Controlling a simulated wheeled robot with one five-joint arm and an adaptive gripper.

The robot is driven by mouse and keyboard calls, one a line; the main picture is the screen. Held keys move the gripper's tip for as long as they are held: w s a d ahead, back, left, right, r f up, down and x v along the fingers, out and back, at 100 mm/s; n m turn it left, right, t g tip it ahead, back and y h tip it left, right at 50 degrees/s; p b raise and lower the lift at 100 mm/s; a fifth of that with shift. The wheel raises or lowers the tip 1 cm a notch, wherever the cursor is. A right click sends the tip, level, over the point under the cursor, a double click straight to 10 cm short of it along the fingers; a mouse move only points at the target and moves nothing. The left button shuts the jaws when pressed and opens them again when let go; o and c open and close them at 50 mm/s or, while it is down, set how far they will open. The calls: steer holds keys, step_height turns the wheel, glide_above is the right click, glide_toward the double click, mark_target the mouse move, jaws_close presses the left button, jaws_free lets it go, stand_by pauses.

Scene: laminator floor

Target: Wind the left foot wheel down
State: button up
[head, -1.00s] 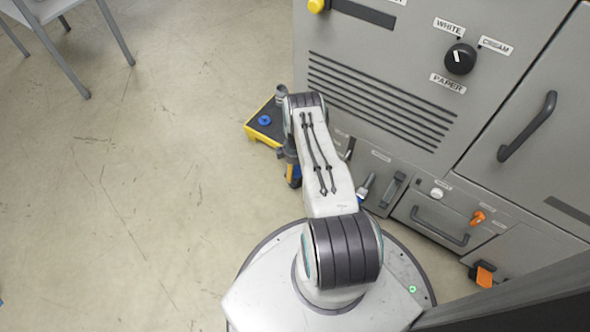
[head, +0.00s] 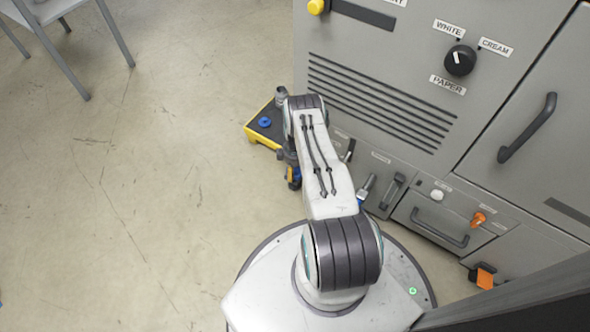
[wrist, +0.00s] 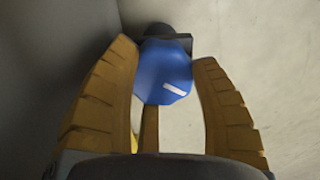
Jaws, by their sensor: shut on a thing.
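The left foot wheel (wrist: 163,75) is a blue, many-sided knob with a white mark on its face. In the wrist view it sits between the two yellow-brown fingers of my gripper (wrist: 165,70), which is shut on it. A dark cylinder and block show just beyond the wheel. In the head view my gripper (head: 293,178) points down beside the machine's lower front. My arm hides most of it and the wheel there.
The grey machine (head: 400,60) fills the right side, with a black selector knob (head: 460,61) and handles. A yellow and black stand (head: 262,134) with a blue round piece on top is just behind my gripper. A chair (head: 60,45) stands far left. The floor between is clear.

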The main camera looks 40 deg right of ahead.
steer(key=shift+f, duration=0.1)
steer(key=m+b, duration=0.2)
steer(key=shift+f+m, duration=0.1)
steer(key=shift+m, duration=0.3)
steer(key=shift+m+b, duration=1)
steer(key=shift+m, duration=0.5)
steer(key=o, duration=1)
steer(key=shift+r, duration=0.2)
